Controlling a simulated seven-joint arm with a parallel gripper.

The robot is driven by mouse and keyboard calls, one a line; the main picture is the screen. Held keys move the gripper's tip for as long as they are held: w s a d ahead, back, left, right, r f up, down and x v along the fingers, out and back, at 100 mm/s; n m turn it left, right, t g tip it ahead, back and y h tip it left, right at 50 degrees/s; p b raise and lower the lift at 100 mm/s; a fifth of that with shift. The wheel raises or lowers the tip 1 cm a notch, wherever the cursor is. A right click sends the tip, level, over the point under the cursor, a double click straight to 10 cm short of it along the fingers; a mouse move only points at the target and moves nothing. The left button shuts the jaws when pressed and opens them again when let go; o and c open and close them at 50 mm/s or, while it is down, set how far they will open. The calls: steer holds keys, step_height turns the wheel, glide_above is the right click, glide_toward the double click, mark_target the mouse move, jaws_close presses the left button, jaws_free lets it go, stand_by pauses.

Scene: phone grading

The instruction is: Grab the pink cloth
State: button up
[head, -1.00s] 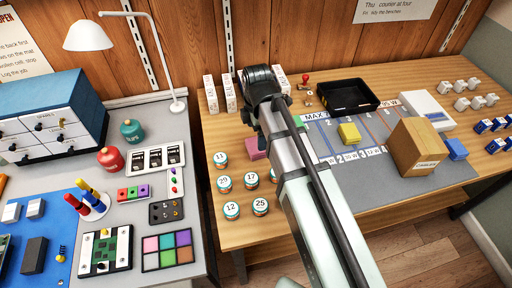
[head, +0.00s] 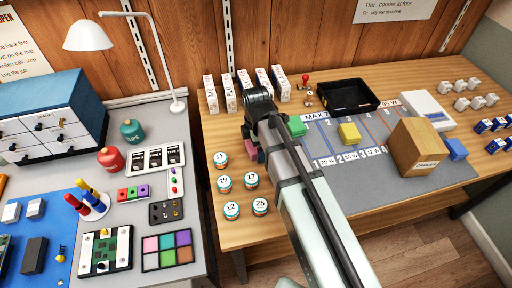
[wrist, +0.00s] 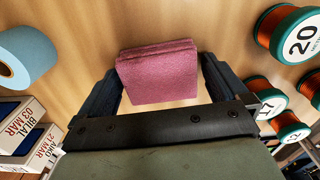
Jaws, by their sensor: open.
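The pink cloth (wrist: 158,74) is a folded, flat-sided pad on the wooden bench. In the wrist view it lies between the two dark fingers of my gripper (wrist: 160,82), with a gap showing on each side. The fingers are open and not closed on it. In the head view my gripper (head: 257,150) is low over the bench, and only a small pink piece of the cloth (head: 253,157) shows; the rest is hidden behind the gripper.
Several numbered spools (head: 231,210) stand left of and in front of my gripper. Several white boxes (head: 245,88) stand in a row behind it. A green block (head: 297,125) and a yellow block (head: 349,133) lie on the grey mat to the right. A black tray (head: 376,101) is at the back.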

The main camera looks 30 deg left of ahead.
steer(key=c, duration=0.8)
steer(key=shift+r, duration=0.1)
